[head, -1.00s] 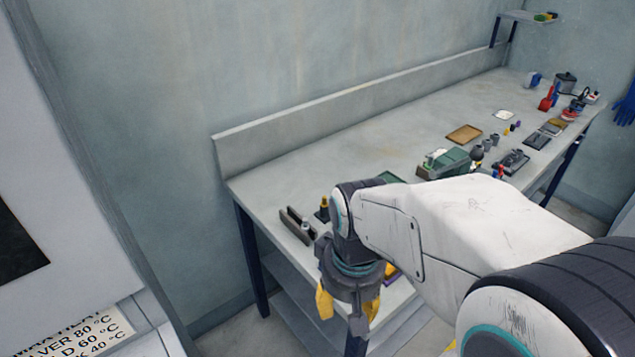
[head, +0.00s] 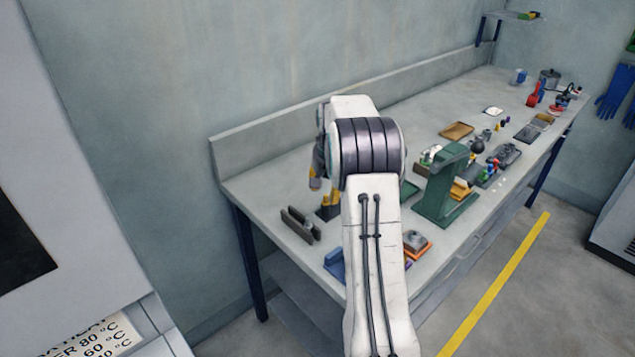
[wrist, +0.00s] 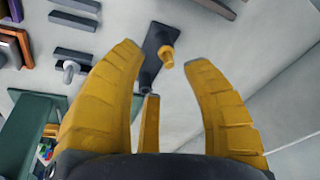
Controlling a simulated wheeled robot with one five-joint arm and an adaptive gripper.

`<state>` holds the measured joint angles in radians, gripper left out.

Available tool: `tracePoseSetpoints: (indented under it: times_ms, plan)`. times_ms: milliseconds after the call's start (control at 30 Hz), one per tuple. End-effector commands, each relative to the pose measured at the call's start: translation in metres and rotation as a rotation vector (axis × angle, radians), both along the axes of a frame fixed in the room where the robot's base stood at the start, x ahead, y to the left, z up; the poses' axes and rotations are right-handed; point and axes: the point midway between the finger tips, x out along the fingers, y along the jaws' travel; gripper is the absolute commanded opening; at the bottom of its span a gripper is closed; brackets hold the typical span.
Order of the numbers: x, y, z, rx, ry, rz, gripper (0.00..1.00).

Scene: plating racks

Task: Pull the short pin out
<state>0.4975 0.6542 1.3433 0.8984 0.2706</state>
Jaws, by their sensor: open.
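A yellow pin (wrist: 166,54) with a wider collar stands on a dark narrow block (wrist: 149,72). In the head view this dark block (head: 327,212) is near the left end of the bench, partly hidden by my arm. My gripper (wrist: 165,62) is open and empty above the block, its two curved yellow fingers apart on either side of the pin. In the head view my gripper (head: 322,191) is beside my wrist, pointing down.
Grey bars (head: 300,224) with a silver peg (wrist: 70,68) lie beside the block. A green stand (head: 445,185) rises to the right. A blue item (head: 334,263) and an orange tray (head: 428,250) lie near the front edge. The back-left bench surface is clear.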

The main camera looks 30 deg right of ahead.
Motion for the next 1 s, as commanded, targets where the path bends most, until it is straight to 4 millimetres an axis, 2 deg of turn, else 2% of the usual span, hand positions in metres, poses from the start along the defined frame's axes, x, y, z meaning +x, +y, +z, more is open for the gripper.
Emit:
tracePoseSetpoints:
  times_ms: [33,67,367,1000]
  plan:
    - [0.01,-0.006,0.012,-0.009,-0.04,-0.043,0.44]
    - [0.013,-0.007,0.015,-0.005,-0.052,-0.072,0.44]
    - [0.011,-0.006,0.01,0.032,-0.059,-0.208,0.44]
    - [0.025,-0.013,-0.046,0.033,-0.06,-0.211,0.44]
